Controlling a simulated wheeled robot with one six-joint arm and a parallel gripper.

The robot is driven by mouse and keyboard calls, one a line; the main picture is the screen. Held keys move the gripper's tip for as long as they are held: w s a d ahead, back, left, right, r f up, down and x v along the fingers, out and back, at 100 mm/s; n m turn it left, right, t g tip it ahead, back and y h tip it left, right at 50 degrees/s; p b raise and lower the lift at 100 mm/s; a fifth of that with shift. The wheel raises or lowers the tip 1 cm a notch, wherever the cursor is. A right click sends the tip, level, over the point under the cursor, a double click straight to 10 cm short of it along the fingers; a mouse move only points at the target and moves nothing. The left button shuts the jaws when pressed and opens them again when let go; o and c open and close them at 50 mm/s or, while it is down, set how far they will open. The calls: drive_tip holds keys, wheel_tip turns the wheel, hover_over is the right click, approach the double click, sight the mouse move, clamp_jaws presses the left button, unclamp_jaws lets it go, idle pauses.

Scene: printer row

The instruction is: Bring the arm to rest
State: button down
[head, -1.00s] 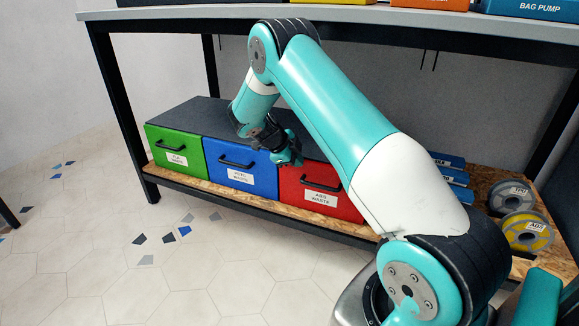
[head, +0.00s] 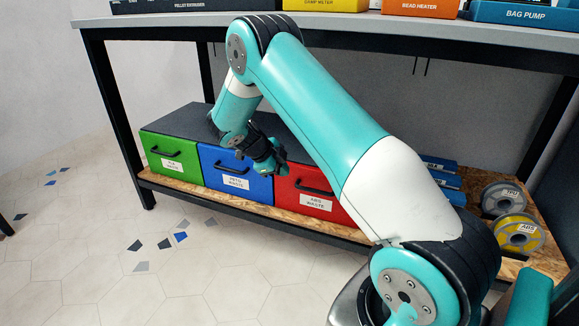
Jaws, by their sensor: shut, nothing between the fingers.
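My arm reaches from the lower right up over the bench edge and bends down toward the drawers. My gripper (head: 279,167) is shut and empty, in front of the upper part of the blue drawer (head: 240,186) and near the red drawer (head: 318,195). Its wrist hides part of the blue drawer's top edge and the dark top behind it. I cannot tell whether the gripper touches a drawer. The green drawer (head: 171,160) is to the left. All three drawers look closed.
The drawers stand on a wooden lower shelf (head: 205,196) under a grey bench top (head: 180,20) with black legs. A grey spool (head: 503,197) and a yellow spool (head: 520,233) stand at the right. Colored boxes line the bench top. The tiled floor at left is clear.

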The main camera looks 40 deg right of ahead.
drive_tip(key=s+a+r+n+t+y+p, duration=0.2)
drive_tip(key=s+a+r+n+y, duration=0.1)
drive_tip(key=a+r+n, duration=0.6)
drive_tip(key=s+a+r+n+t+y+p, duration=0.1)
drive_tip(key=s+a+r+n+y+p, duration=0.15)
drive_tip(key=a+r+n, duration=0.7)
drive_tip(key=s+a+r+n+y, duration=0.3)
drive_tip(key=s+a+r+n, duration=0.1)
drive_tip(key=s+a+n, duration=0.6)
drive_tip(key=s+a+r+n+y, duration=0.35)
drive_tip(key=s+a+n, duration=0.3)
drive_tip(key=s, duration=0.55)
wheel_tip(320, 180, up, 39)
drive_tip(key=s+n+g+p, duration=0.1)
drive_tip(key=p, duration=3.7)
drive_tip(key=shift+s+d+n+h+p, duration=0.15)
drive_tip(key=shift+d+n+h+p, duration=0.15)
drive_tip(key=shift+n+p, duration=0.1)
